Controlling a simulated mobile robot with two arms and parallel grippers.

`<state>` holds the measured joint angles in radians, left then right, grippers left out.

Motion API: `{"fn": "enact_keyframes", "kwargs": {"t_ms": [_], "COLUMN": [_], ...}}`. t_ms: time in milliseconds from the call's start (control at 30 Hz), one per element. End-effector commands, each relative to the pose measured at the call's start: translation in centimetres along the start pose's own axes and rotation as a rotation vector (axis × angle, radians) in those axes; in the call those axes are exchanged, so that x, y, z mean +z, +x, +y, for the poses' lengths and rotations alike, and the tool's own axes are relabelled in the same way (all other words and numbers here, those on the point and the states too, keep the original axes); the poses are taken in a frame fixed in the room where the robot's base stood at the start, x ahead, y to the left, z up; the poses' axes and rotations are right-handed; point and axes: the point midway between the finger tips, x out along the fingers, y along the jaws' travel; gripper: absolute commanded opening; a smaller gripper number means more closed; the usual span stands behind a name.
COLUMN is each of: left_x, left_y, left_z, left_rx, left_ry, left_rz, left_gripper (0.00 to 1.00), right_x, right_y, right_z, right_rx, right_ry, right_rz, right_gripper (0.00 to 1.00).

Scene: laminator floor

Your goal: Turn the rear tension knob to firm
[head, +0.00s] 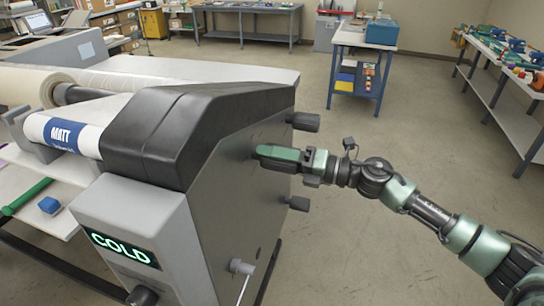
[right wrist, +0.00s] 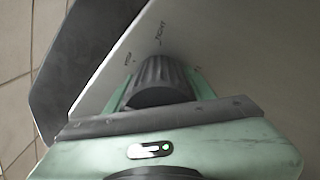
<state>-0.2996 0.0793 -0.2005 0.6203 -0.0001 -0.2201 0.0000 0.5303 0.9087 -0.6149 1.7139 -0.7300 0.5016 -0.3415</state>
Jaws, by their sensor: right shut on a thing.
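The laminator's grey side panel (head: 235,165) faces right in the head view. One dark knob (head: 303,121) sticks out of it higher and farther back, and another knob (head: 297,203) sits lower down. My right gripper (head: 264,153) is at the panel between these two. In the right wrist view its green jaws (right wrist: 162,90) are shut around a dark ribbed knob (right wrist: 160,80), one jaw on each side. This held knob is hidden in the head view. Small printed words and marks beside it are too blurred to read surely. My left gripper is not in view.
The laminator's front box (head: 150,240) shows a lit COLD sign. A crank handle (head: 242,267) sticks out low at the near end. A blue-legged table (head: 362,45) stands behind, and a long bench (head: 515,110) stands at the right. The floor between is clear.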

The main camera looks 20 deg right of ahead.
Motion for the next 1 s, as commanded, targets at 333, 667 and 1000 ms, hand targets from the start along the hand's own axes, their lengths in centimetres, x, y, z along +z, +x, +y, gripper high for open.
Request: {"fn": "enact_keyframes", "kwargs": {"t_ms": [333,667,1000], "left_x": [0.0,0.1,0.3], "left_y": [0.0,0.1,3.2], "left_z": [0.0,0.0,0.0], "left_rx": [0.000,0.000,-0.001], "left_ry": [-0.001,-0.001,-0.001], "left_rz": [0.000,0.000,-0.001], "left_gripper": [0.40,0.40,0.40], "right_x": [0.2,0.1,-0.2], "right_y": [0.0,-0.1,-4.9], "right_z": [0.1,-0.1,-0.7], "right_rx": [0.000,0.000,-0.004], "right_ry": [-0.002,-0.002,-0.002], "right_rz": [-0.005,-0.002,-0.002], "right_gripper": [0.73,0.75,0.75]}}
